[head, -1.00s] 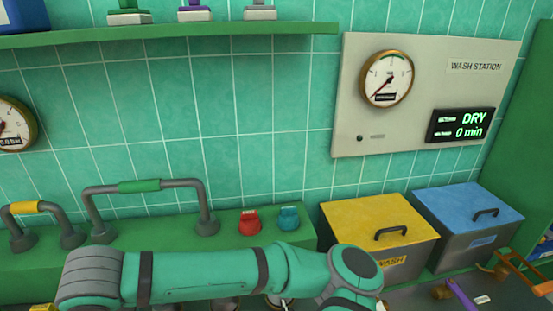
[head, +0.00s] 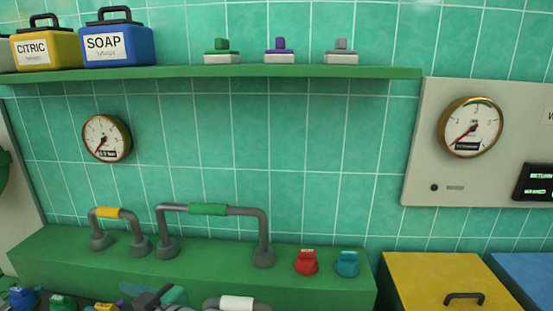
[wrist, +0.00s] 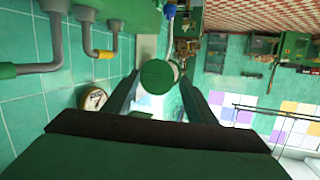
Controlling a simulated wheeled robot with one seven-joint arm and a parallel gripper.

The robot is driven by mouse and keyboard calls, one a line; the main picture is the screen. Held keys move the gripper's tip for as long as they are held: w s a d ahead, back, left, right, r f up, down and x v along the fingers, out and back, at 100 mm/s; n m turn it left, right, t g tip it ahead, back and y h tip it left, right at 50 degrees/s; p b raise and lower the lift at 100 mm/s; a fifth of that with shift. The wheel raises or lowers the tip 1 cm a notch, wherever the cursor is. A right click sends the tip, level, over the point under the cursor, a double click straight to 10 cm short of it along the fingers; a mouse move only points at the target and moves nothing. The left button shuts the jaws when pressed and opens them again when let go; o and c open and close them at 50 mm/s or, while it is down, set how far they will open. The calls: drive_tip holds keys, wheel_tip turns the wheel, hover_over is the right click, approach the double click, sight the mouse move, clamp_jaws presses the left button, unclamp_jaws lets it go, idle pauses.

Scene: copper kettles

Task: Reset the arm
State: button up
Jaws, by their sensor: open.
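My gripper (wrist: 160,84) shows in the wrist view with its two dark fingers spread apart. I see nothing held between them. A round green end (wrist: 157,76) shows between the fingertips, and I cannot tell what it belongs to or how far off it is. In the head view my gripper cannot be made out. Only a small teal and grey piece shows at the bottom edge, partly cut off.
A green ledge (head: 70,262) carries grey pipes with a yellow grip (head: 107,212) and a green grip (head: 208,209), plus red (head: 306,263) and teal (head: 347,264) knobs. A yellow-lidded bin (head: 430,275) stands right. A shelf (head: 250,73) holds a soap jug (head: 118,47).

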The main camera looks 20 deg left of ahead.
drive_tip(key=w+d+f+m+t, duration=0.5)
drive_tip(key=w+d+m+t, duration=0.4)
drive_tip(key=d+m+t, duration=0.15)
drive_tip(key=s+d+f+m+t+h, duration=0.2)
drive_tip(key=d+f+m+t+h, duration=0.3)
drive_tip(key=d+f+m+h, duration=0.55)
drive_tip(key=s+d+f+n+h, duration=0.2)
drive_tip(key=s+d+f+h, duration=0.1)
drive_tip(key=s+d+f, duration=0.75)
drive_tip(key=s+d+f+n+g+h, duration=0.1)
drive_tip(key=s+d+f+n+h, duration=0.1)
drive_tip(key=s+d, duration=1)
drive_tip(key=shift+s+d+f+n, duration=0.2)
drive_tip(key=shift+s+f+n, duration=0.25)
drive_tip(key=shift+s, duration=0.45)
drive_tip(key=shift+g, duration=0.25)
drive_tip(key=shift+c, duration=0.6)
